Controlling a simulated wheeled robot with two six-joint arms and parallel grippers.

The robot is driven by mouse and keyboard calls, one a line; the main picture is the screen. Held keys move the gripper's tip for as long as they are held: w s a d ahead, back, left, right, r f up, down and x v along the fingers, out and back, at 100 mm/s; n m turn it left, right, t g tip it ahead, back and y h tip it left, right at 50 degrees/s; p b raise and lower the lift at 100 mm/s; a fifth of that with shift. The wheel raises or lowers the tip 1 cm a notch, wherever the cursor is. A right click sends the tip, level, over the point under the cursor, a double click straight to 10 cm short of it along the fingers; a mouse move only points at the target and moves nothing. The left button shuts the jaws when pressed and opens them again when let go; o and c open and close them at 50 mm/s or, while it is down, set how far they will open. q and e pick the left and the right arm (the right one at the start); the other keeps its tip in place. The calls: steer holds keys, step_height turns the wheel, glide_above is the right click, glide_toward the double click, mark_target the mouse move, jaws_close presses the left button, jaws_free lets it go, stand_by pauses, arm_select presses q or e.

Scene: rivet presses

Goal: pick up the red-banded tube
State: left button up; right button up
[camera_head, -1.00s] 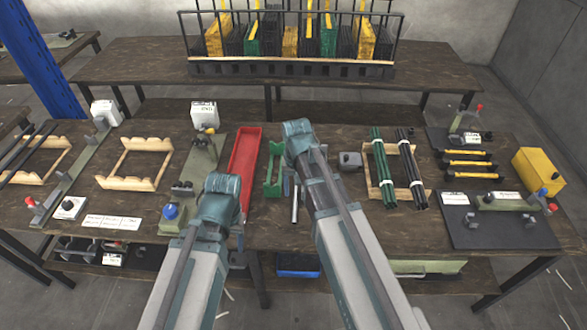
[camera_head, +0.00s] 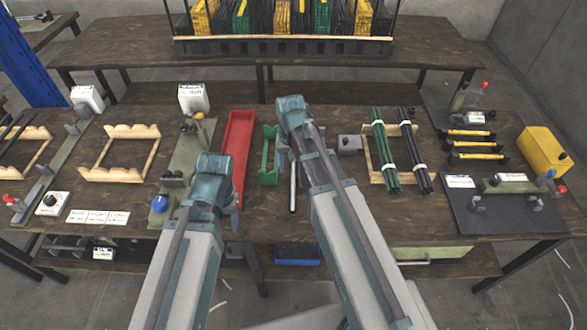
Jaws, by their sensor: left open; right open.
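I cannot make out a tube with a red band in the head view. A green tube bundle (camera_head: 384,150) and a black tube bundle (camera_head: 413,150), both with white bands, lie across a wooden rack (camera_head: 372,165). Yellow tubes with black ends (camera_head: 476,145) lie on the right. A bare silver tube (camera_head: 293,187) lies left of my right forearm. My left gripper (camera_head: 235,222) is over the front of the table by the red tray, open, its fingers mostly hidden by my wrist. My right gripper (camera_head: 283,142) is open near the green holder, largely hidden by its own wrist.
A red tray (camera_head: 236,150) and a green holder (camera_head: 268,158) stand mid-table. A press (camera_head: 193,100) and an empty wooden rack (camera_head: 120,172) are left. A dark mat (camera_head: 500,215) and a yellow box (camera_head: 543,150) are right. A bin rack (camera_head: 285,46) stands on the back table.

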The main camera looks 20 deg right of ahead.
steer(key=b, duration=0.4)
glide_above(293, 189)
steer(key=f, duration=0.5)
steer(key=shift+w+a+f, duration=0.15)
steer(key=shift+w+a, duration=0.05)
steer(key=f+b, duration=0.5)
steer(key=shift+s+d+f, duration=0.1)
steer(key=shift+s+d, duration=0.1)
jaws_close()
stand_by(0.8)
